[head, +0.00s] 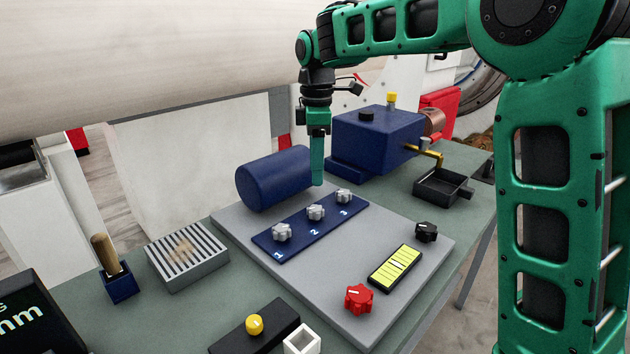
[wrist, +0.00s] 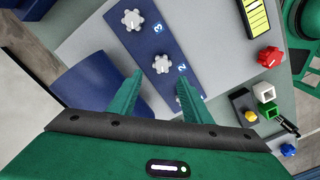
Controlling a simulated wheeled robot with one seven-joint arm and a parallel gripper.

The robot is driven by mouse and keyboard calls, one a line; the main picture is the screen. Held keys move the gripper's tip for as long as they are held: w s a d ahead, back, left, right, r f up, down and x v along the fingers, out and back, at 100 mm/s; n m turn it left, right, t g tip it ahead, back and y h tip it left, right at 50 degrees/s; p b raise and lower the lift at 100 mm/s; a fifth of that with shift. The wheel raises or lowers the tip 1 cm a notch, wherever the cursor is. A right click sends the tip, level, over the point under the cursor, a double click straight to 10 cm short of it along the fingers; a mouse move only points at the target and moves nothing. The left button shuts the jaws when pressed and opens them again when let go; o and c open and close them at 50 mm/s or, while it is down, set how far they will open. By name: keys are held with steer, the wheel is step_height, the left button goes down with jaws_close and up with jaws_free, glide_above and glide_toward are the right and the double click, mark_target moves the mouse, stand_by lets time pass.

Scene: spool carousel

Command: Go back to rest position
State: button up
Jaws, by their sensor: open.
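My gripper (head: 317,172) hangs pointing down from my green arm, above the grey panel (head: 375,228). In the wrist view its two green fingers (wrist: 161,93) are spread apart with nothing between them. Below them is a blue strip (head: 272,241) with three grey knobs numbered 1 (head: 282,233), 2 (head: 316,212) and 3 (head: 344,196). In the wrist view, knob 3 (wrist: 132,20) and knob 2 (wrist: 162,64) show clear of the fingers, and knob 1 is largely hidden by the right finger. In the head view the fingers overlap each other.
A red knob (head: 359,299), black knob (head: 426,231) and yellow gauge (head: 396,268) sit on the panel. A slatted tray (head: 188,258) is at left.

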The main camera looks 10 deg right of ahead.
steer(key=shift+r, duration=0.25)
steer(key=shift+d, duration=0.1)
steer(key=s+d+f+m, duration=0.3)
steer(key=s+d+m, duration=0.9)
steer(key=s+d, duration=0.55)
steer(key=s+d+f+m, duration=0.4)
steer(key=s+m, duration=0.1)
steer(key=s, duration=0.4)
steer(key=s+d+f+m, duration=0.4)
steer(key=s+m, duration=0.1)
steer(key=s, duration=0.5)
steer(key=shift+d+f+m, duration=0.25)
steer(key=shift+d+m, duration=0.15)
